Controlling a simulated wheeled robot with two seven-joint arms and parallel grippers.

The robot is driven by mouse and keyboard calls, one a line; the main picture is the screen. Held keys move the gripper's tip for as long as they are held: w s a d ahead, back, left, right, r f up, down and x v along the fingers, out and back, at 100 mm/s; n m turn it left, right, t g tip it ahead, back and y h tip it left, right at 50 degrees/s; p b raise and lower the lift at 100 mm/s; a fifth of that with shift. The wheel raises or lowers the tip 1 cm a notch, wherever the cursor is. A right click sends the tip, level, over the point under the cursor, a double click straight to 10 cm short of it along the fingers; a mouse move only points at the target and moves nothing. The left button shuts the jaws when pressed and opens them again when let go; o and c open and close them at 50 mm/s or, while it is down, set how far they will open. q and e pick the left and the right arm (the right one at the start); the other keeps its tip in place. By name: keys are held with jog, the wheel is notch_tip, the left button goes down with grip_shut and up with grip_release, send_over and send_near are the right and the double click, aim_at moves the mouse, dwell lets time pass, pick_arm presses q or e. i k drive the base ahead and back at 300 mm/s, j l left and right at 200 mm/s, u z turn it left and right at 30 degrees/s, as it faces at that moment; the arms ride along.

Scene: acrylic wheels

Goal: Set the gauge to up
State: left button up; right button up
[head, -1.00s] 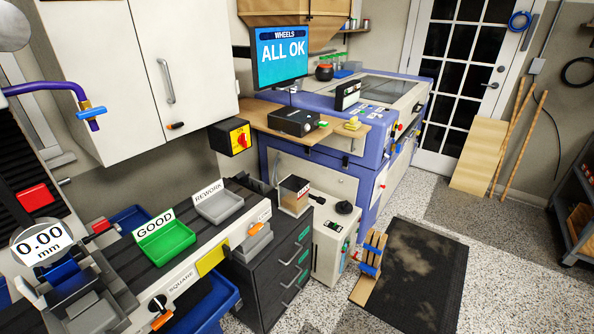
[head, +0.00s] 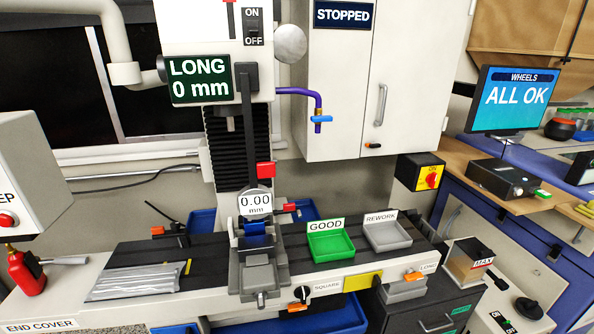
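The gauge (head: 255,204), a round white dial reading 0.00 mm, sits low at the machine's black column, just above a grey vise (head: 258,275) with a blue part. A red block (head: 265,170) is just above the dial at the right. A black vertical bar (head: 247,130) runs down from the white machine head toward the dial. I cannot tell from this view whether the gauge counts as up or down. Neither of my grippers is in view.
A green GOOD tray (head: 330,245) and a grey REWORK tray (head: 388,236) stand on the dark bench right of the vise. Clear bars (head: 135,281) lie at the left. A sign reads LONG 0 mm (head: 199,80), another STOPPED (head: 343,14). A red bottle (head: 27,272) stands far left.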

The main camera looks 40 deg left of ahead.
aim_at(255, 202)
jog(key=u, duration=1.65)
